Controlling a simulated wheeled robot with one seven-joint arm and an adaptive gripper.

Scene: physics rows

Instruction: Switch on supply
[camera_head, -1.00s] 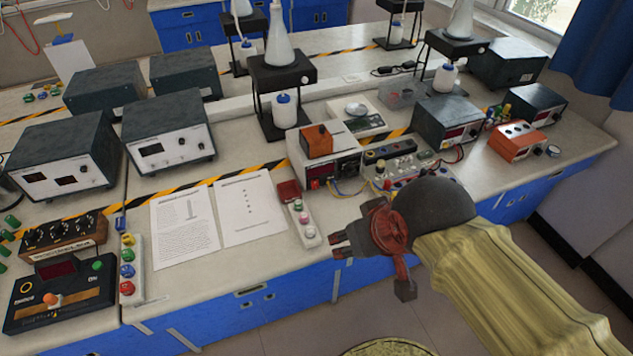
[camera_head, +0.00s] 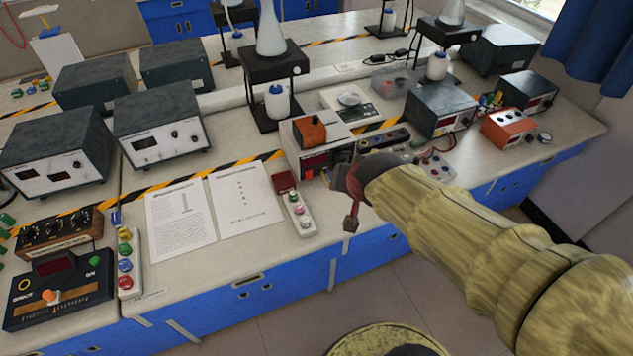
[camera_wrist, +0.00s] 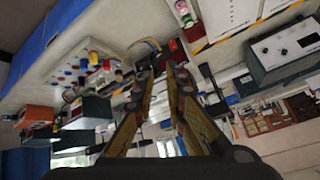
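Several boxes could be the supply; I cannot tell which one is meant. The nearest to my gripper is a white-fronted unit (camera_head: 318,162) with a red display and an orange block on top. Its right front is partly hidden by my gripper (camera_head: 332,178), which is just in front of it. A dark grey box (camera_head: 441,107) with a red display stands further right. Two dark boxes with white front panels, one here (camera_head: 162,125), stand on the left. In the wrist view my gripper (camera_wrist: 158,72) has its two fingertips apart with nothing between them.
A strip of coloured buttons (camera_head: 298,212) lies at the bench's front edge, left of my gripper. Two paper sheets (camera_head: 180,222) lie flat further left. A black stand (camera_head: 272,80) with a flask is behind. A coloured-socket board is partly hidden behind my arm.

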